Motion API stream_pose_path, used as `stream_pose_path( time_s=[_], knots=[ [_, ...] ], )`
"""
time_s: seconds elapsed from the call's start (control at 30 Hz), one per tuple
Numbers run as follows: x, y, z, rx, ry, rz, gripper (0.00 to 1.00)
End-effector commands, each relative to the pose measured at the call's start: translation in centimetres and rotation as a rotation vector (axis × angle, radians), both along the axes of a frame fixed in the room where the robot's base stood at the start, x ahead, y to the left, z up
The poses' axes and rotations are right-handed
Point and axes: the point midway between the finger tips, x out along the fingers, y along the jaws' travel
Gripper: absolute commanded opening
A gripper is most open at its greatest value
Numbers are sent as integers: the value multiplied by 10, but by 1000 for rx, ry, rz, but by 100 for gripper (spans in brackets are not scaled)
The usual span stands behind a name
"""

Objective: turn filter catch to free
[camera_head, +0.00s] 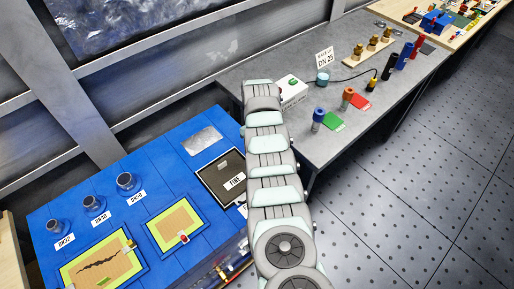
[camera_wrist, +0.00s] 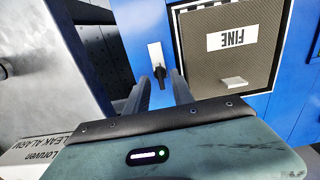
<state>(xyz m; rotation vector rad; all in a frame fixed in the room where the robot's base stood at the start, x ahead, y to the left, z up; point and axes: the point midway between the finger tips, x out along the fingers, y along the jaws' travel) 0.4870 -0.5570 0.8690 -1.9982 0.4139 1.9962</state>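The filter catch (camera_wrist: 157,62) is a small black lever on a white plate in the wrist view, on the blue face just left of the filter panel. Its black handle points down toward me in the picture. The filter panel (camera_wrist: 205,72) is grey-brown mesh in a dark frame with a white FINE label and a small pale tab; it also shows in the head view (camera_head: 209,184). My gripper (camera_wrist: 159,82) is open, one finger on each side of the catch handle, with nothing clamped. I cannot tell whether a finger touches it. The gripper is hidden behind my arm in the head view.
The blue unit (camera_head: 150,200) carries several dark round ports and two yellow-framed panels (camera_head: 175,229). A grey bench (camera_head: 330,140) with coloured cylinders and a white box stands to the right. A grey metal body (camera_wrist: 50,70) lies close on the left in the wrist view.

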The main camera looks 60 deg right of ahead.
Motion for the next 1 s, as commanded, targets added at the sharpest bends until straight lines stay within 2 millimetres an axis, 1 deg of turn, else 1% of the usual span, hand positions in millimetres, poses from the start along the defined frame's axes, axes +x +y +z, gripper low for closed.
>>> stream_pose_path(
  time_s=[0.13,0.3,0.4,0.5,0.67,1.0],
  knots=[
    [2,0,26,-4,-2,3,29],
    [1,-1,63,-5,-2,1,29],
    [1,0,79,-2,-1,3,29],
    [1,0,91,-2,-1,2,29],
    [0,1,98,0,1,1,29],
    [0,1,98,1,1,1,29]
  ],
)
